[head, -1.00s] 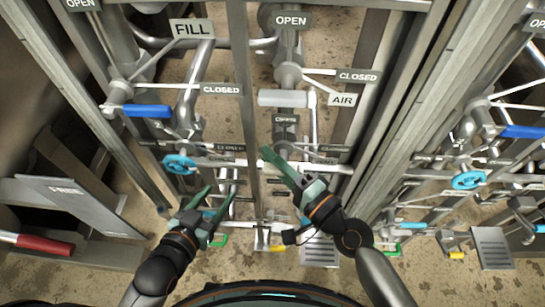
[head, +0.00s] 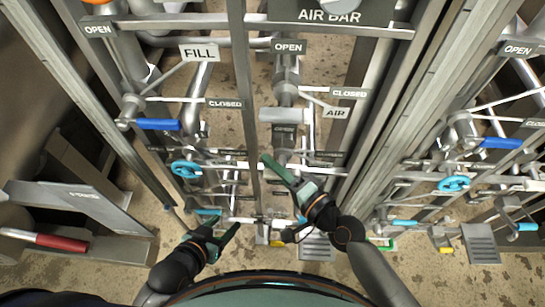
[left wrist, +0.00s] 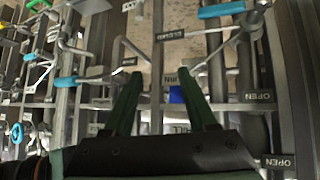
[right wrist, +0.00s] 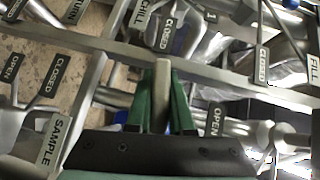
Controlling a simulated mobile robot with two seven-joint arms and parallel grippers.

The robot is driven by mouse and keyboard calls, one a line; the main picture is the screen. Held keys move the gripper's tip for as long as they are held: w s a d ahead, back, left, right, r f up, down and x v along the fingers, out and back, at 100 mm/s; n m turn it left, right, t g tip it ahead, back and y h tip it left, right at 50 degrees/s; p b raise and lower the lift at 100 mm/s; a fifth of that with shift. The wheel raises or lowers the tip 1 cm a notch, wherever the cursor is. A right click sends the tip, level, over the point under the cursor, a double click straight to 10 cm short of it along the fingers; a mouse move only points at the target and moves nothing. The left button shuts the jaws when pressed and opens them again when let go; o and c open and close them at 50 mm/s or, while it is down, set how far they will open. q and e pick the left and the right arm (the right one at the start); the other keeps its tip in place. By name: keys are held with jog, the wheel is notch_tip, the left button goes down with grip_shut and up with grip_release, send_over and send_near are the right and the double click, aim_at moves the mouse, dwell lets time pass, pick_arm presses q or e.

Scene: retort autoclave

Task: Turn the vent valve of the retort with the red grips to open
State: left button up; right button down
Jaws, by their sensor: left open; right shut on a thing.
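My right gripper (head: 280,172) is in front of the middle pipework in the head view. In the right wrist view its green fingers (right wrist: 162,100) are shut on a plain grey lever grip (right wrist: 162,78). Signs reading CHILL, CLOSED, OPEN and SAMPLE (right wrist: 56,140) are around it. I see no VENT sign, so I cannot tell which valve this grip belongs to. My left gripper (head: 220,233) is open and empty, low at the left in the head view; its spread fingers show in the left wrist view (left wrist: 160,85). A red grip (head: 55,242) is at the far left.
Blue levers (head: 157,124) and a blue handwheel (head: 186,169) stand among the pipes, with FILL, AIR and AIR BAR signs (head: 329,16). Steel uprights (head: 395,120) flank the middle bay. Bare floor shows between the pipes.

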pick_arm(q)
jog(key=s+a+r+p, duration=0.1)
jog(key=a+r+p, duration=0.2)
jog(key=r+p, duration=0.3)
jog(key=p, duration=0.3)
jog(key=shift+s+r+n+y+p, duration=0.25)
jog(key=shift+r+n+y+p, duration=0.05)
jog(key=shift+r+y, duration=0.1)
pick_arm(e)
jog(key=n+h, duration=0.1)
jog(key=n+g+h, duration=0.1)
jog(key=shift+d+f+h, duration=0.1)
jog(key=shift+f+h, duration=0.1)
jog(key=shift+h, duration=0.1)
jog(key=c, duration=0.8)
grip_release()
jog(key=shift+f, duration=0.1)
pick_arm(q)
jog(key=shift+a, duration=0.1)
jog(key=shift+r+p, duration=0.55)
jog(key=shift+p, duration=0.05)
pick_arm(e)
jog(key=v, duration=1.2)
jog(key=shift+d+r, duration=0.15)
jog(key=shift+r, duration=0.1)
